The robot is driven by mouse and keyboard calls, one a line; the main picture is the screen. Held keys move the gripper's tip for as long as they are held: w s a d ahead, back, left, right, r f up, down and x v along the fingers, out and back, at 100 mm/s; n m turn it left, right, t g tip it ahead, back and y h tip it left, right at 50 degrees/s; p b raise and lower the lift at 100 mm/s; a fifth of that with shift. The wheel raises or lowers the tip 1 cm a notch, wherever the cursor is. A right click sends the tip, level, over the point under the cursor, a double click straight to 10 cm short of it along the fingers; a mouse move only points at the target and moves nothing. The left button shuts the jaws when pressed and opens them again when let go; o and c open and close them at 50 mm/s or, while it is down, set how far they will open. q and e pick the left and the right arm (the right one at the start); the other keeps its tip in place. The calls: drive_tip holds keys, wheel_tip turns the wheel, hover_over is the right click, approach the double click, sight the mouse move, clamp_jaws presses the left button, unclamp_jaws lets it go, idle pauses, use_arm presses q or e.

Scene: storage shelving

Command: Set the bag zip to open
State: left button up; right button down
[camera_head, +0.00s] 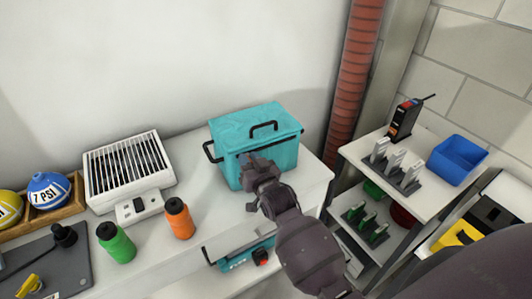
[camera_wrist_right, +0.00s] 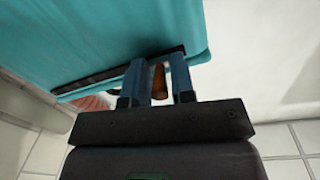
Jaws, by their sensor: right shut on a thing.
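The teal bag (camera_head: 284,152) stands upright on the white counter, with black handles on its top and left end. Its black zip (camera_head: 288,138) runs along the upper front edge. My right gripper (camera_head: 251,162) is at the bag's front, near the left part of the zip. In the right wrist view my right gripper (camera_wrist_right: 158,70) has its two fingers on either side of a small orange-brown piece, which looks like the zip pull (camera_wrist_right: 158,80). The bag (camera_wrist_right: 100,35) and the dark zip line (camera_wrist_right: 95,78) fill the upper left there. My left gripper is not in view.
An orange bottle (camera_head: 179,218), a green bottle (camera_head: 115,243) and a white heater (camera_head: 128,168) stand left of the bag. A shelf (camera_head: 420,200) with a blue bin (camera_head: 457,159) is at the right. A second teal item (camera_head: 245,256) lies below the counter.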

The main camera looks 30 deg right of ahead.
drive_tip(key=shift+a, duration=0.8)
drive_tip(key=c, duration=1.2)
unclamp_jaws()
drive_tip(key=shift+o, duration=0.2)
drive_tip(key=s, duration=1)
drive_tip(key=shift+s+p, duration=0.4)
drive_tip(key=shift+p, duration=0.05)
